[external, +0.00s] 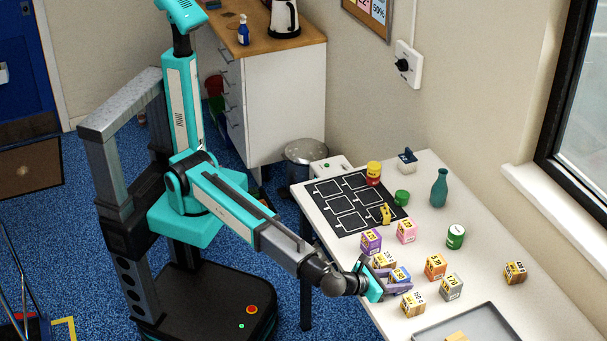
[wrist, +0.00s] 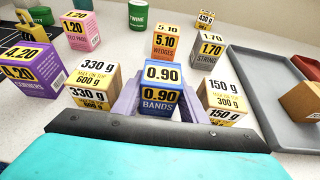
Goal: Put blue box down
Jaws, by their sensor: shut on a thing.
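The blue box (external: 400,275), labelled 0.90 BANDS, is between the lilac fingers of my gripper (external: 391,283) over the white table (external: 476,222). In the wrist view the blue box (wrist: 161,92) stands upright, its label facing the camera, with one finger of my gripper (wrist: 159,106) on each side. My gripper is shut on it. The underside of the box is hidden, so I cannot tell whether it touches the table.
Weight-labelled boxes flank it, left (wrist: 94,86) and right (wrist: 222,101). Behind are orange (external: 435,267) and grey (external: 449,287) boxes. Purple (external: 371,240) and pink (external: 406,231) boxes stand farther back. A grey tray (wrist: 252,75) lies right. Bare tabletop shows beyond the grey box.

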